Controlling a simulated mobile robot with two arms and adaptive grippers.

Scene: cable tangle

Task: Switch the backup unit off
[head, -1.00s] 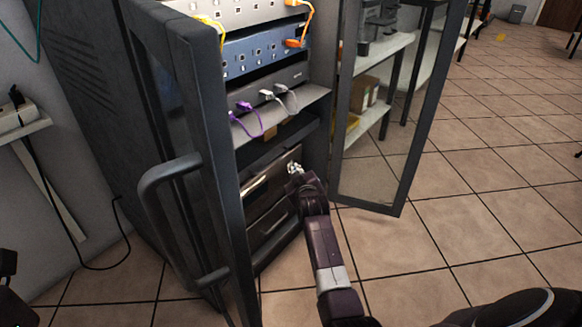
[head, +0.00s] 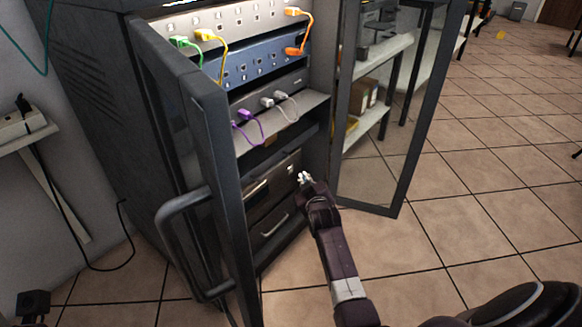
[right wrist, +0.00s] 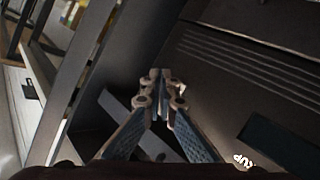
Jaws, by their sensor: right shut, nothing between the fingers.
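The backup unit (head: 264,187) is a dark box low in the open rack, with a light handle bar across its front. The right wrist view shows its dark ribbed face (right wrist: 250,65) and partly cut-off white lettering (right wrist: 243,161) at the bottom. A small pale patch (head: 290,169), perhaps the switch, shows at its right end; its setting is too small to read. My right gripper (head: 304,179) is just right of that patch, shut and empty. Its fingertips meet in the right wrist view (right wrist: 161,76). Contact with the unit cannot be told. My left gripper is not identifiable.
The left door (head: 211,160) stands open with a big handle. The glass right door (head: 411,150) is open beside my right arm. Above are a shelf with purple and grey cables (head: 290,108) and a blue panel (head: 262,58). Tiled floor (head: 490,190) is clear at right.

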